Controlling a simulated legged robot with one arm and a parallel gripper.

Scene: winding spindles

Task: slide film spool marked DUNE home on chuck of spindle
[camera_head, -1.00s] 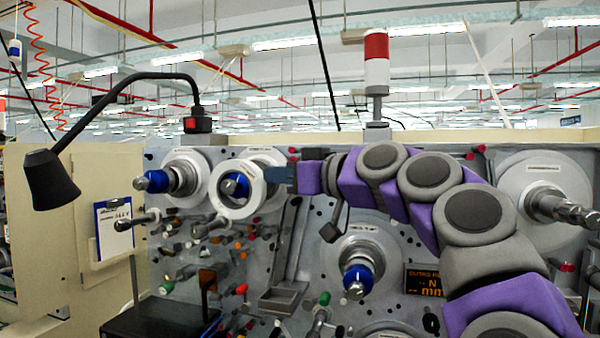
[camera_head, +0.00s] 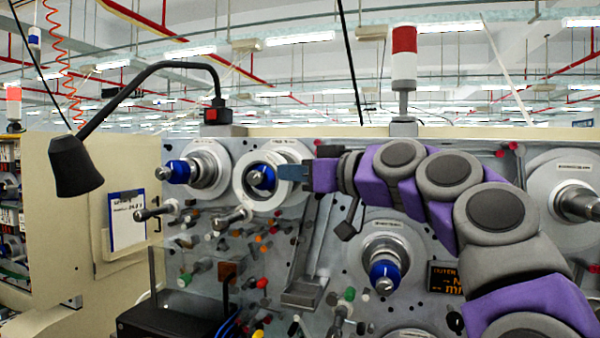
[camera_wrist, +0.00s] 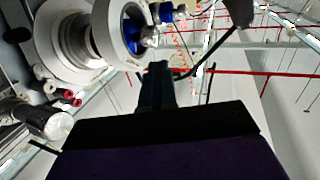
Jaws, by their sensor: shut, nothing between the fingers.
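A white ring-shaped spool (camera_head: 247,192) sits around the blue-and-silver chuck (camera_head: 262,177) of the upper middle spindle. No DUNE mark is readable on it. A pale back disc (camera_head: 297,151) shows behind it. In the wrist view, the spool (camera_wrist: 104,32) surrounds the blue chuck (camera_wrist: 131,27) and stands apart from the larger back disc (camera_wrist: 48,38), with the grey hub between them. My gripper (camera_head: 283,172) is shut and empty at the spool's right edge; I cannot tell if it touches. Its dark fingers (camera_wrist: 157,76) are together in the wrist view, below the chuck.
Another blue-tipped spindle (camera_head: 180,172) is at left and one (camera_head: 384,275) is lower right. Several pegs and knobs stick out below. A black lamp (camera_head: 76,165) hangs at left, and a grey tray (camera_head: 303,292) sits below my arm.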

